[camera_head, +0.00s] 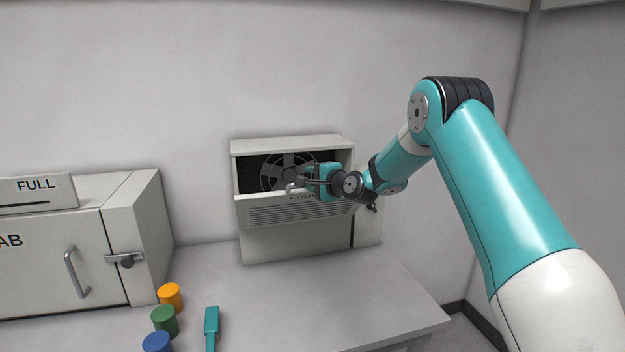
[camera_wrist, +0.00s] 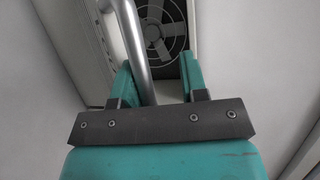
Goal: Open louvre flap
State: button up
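The louvre flap (camera_head: 268,215) is a pale slatted panel with dark lettering on the front of a pale box (camera_head: 292,146). It stands tilted outward, below a dark opening where a fan (camera_head: 275,172) shows. The fan also shows in the wrist view (camera_wrist: 165,40). My gripper (camera_head: 297,182) is in front of the opening at the flap's upper edge. In the wrist view the silver bar handle (camera_wrist: 133,38) passes between my gripper's (camera_wrist: 158,72) teal fingers, close to the left one. A wide gap separates the fingers. The bar's far end is out of view.
A pale cabinet (camera_head: 85,262) with a bar handle and latch stands at the left, with a box marked FULL (camera_head: 38,192) on top. Orange (camera_head: 170,296), green (camera_head: 165,321) and blue (camera_head: 157,342) cylinders and a teal tool (camera_head: 211,325) lie in front. The worktop (camera_head: 330,300) is clear at right.

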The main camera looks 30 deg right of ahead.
jog(key=shift+s+d+b, duration=0.1)
jog(key=shift+s+b, duration=0.35)
jog(key=shift+s, duration=0.05)
jog(key=b+v, duration=0.7)
jog(key=v, duration=0.9)
jog(key=shift+s+r, duration=0.2)
jog(key=shift+d, duration=0.1)
jog(key=s+a+f+n+g+y, duration=0.1)
jog(key=s+a+n+g, duration=0.25)
jog(key=a, duration=0.35)
jog(key=s+a+f+n+g+y+b, duration=0.1)
jog(key=s+a+f+n+g+y, duration=0.1)
jog(key=s+a+n, duration=0.3)
jog(key=s+a+f+n+g+y, duration=0.1)
jog(key=a+n+g, duration=0.15)
jog(key=a, duration=0.55)
jog(key=s+a+f+n+g+h, duration=0.1)
jog(key=s+a+f+n+g, duration=0.1)
jog(key=s+n, duration=0.4)
jog(key=s+a+f+n+g+h+b, duration=0.1)
jog(key=s+a+f+n+g, duration=0.2)
jog(key=s, duration=1.4)
jog(key=a+n+g, duration=0.1)
jog(key=n+g, duration=0.2)
jog(key=shift+n+h, duration=0.3)
jog(key=shift+h, duration=0.1)
jog(key=shift+f, duration=0.1)
